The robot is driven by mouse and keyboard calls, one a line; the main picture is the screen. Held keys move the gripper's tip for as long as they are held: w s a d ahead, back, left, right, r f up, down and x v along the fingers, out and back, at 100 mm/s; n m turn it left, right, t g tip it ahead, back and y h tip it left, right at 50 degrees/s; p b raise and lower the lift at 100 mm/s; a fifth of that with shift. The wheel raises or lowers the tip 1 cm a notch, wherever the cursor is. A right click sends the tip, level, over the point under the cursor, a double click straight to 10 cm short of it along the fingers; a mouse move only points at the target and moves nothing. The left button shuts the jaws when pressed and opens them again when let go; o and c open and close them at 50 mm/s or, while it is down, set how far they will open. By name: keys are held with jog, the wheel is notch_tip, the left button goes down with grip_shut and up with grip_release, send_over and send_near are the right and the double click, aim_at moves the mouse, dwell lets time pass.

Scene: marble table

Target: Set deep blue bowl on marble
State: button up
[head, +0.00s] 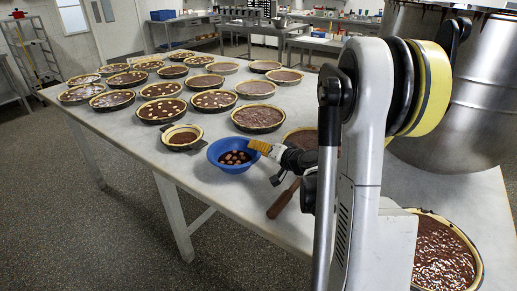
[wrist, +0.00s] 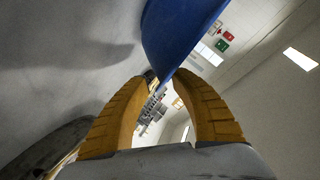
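The deep blue bowl (head: 224,165) is near the front edge of the marble table in the head view, with several brown, nut-like pieces in it. My gripper (head: 259,147) is at its right rim, with yellow-orange fingers. In the wrist view, the bowl (wrist: 178,32) fills the top middle, and its rim runs down between the two fingertips (wrist: 164,75). The fingers close in on the rim from both sides. I cannot tell whether the bowl's base touches the marble (head: 207,176).
A small tart (head: 181,136) stands just left of the bowl, and larger tarts (head: 258,118) fill the table behind. A brown-handled tool (head: 283,199) lies right of the bowl. A big steel vessel (head: 480,115) stands at the right. Bare marble lies in front of the bowl.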

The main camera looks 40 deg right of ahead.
jog(key=shift+s+r, duration=0.2)
jog(key=shift+s, duration=0.05)
jog(key=p+v, duration=0.4)
jog(key=v, duration=0.7)
jog(key=s+a+r+n+g+y, duration=0.2)
jog(key=a+n+g, duration=0.3)
jog(key=a, duration=1.3)
jog(key=s+a+r+n+g+h, duration=0.2)
jog(key=s+a, duration=0.6)
jog(key=s, duration=0.4)
jog(key=shift+r+n+h, duration=0.2)
jog(key=shift+n+h, duration=0.1)
jog(key=shift+n, duration=0.5)
jog(key=shift+w+a, duration=0.1)
jog(key=shift+a, duration=0.1)
